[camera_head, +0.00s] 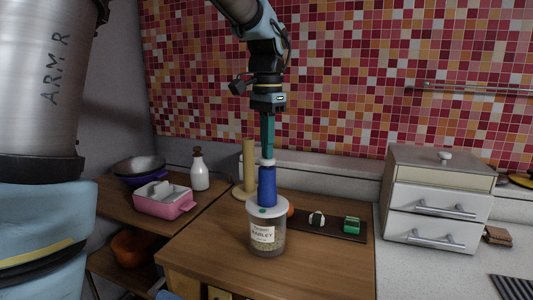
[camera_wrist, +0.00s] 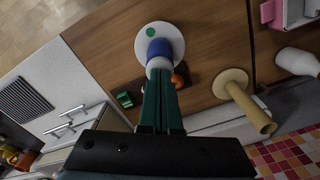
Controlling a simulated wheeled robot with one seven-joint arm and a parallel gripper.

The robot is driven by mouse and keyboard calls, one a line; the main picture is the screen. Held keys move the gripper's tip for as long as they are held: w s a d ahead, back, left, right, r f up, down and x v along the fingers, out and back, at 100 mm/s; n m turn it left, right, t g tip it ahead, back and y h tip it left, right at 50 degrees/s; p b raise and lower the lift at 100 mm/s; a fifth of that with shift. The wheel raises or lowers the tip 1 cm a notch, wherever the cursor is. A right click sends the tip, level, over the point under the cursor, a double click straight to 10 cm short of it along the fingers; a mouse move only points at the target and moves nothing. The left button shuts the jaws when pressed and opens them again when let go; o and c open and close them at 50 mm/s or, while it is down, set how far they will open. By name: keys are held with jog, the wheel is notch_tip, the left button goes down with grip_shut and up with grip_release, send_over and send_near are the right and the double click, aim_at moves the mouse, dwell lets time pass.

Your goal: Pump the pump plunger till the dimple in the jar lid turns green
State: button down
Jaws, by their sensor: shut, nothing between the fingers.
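The jar (camera_head: 268,238) of barley stands upright on the wooden worktop, its label facing me. Its white lid (camera_head: 281,208) carries a dimple (camera_head: 263,211) that looks green; the dimple (camera_wrist: 150,32) is plainly green in the wrist view. A blue pump body (camera_head: 267,188) rises from the lid, with the white plunger top (camera_head: 267,162) above it. My gripper (camera_head: 267,156) is shut and empty, pointing down directly over the plunger, its fingertips at or just above the plunger top. In the wrist view my gripper (camera_wrist: 159,72) hides part of the plunger; I cannot tell whether they touch.
A dark tray (camera_head: 336,226) with small items, including a green block (camera_head: 352,225), lies right of the jar. A wooden post on a round base (camera_head: 249,165) stands behind left. A pink container (camera_head: 164,199), white bottle (camera_head: 199,171) and drawer cabinet (camera_head: 437,200) stand farther out. The front worktop is clear.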

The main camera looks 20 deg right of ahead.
dwell(0.3)
jog(key=shift+r+p, duration=1.45)
jog(key=shift+p, duration=0.25)
notch_tip(320, 180, up, 6)
jog(key=p, duration=0.5)
jog(key=shift+p, duration=0.3)
